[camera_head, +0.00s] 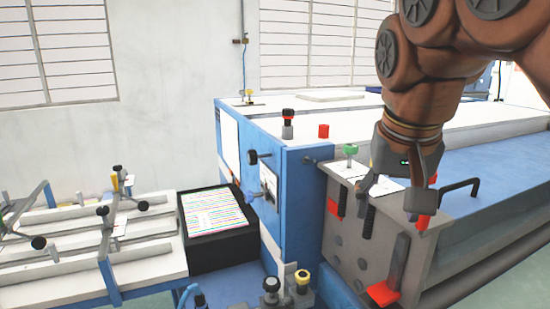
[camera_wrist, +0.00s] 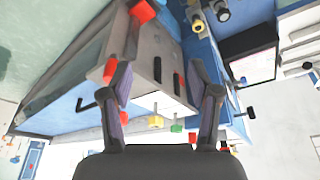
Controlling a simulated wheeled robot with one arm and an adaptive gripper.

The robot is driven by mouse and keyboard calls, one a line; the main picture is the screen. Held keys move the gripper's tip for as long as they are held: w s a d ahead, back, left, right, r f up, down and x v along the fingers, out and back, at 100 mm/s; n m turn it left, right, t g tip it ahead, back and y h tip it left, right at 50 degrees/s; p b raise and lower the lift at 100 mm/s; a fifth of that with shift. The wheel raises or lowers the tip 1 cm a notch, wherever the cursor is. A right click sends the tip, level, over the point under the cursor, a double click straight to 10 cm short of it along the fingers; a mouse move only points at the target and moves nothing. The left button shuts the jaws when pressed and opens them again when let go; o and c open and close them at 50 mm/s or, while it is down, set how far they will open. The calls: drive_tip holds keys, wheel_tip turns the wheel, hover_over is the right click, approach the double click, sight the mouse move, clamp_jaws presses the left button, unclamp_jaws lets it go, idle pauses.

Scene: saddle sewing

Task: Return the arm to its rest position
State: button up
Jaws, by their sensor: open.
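My arm, brown and jointed, comes down from the upper right in the head view. My gripper (camera_head: 397,193) hangs open just above and in front of the grey metal fixture (camera_head: 345,250) at the end of the blue machine. In the wrist view my gripper (camera_wrist: 160,78) has its two fingers spread, with nothing held between them. The grey fixture (camera_wrist: 158,45) lies beyond the fingers there, with dark slots and red-tipped levers. Whether a finger touches the fixture, I cannot tell.
A red-ended lever (camera_head: 383,292), a green knob (camera_head: 350,150) and a black handle (camera_head: 459,189) stick out near my gripper. The blue machine (camera_head: 300,200) fills the middle. A black box with a striped sheet (camera_head: 218,210) stands left. Open space lies above the machine.

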drive_tip(key=s+f+g, duration=0.1)
drive_tip(key=s+f, duration=0.4)
drive_tip(key=f, duration=0.4)
drive_tip(key=s+d+f+n+g+p, duration=0.1)
drive_tip(key=s+f+g, duration=0.1)
drive_tip(key=s+f, duration=0.4)
drive_tip(key=s+d+f+n+g+y, duration=0.1)
drive_tip(key=s+f, duration=0.5)
drive_tip(key=f, duration=0.8)
drive_tip(key=shift+s+d+g, duration=0.15)
drive_tip(key=shift+s+g, duration=0.1)
drive_tip(key=shift+g, duration=0.45)
drive_tip(key=shift+c, duration=0.3)
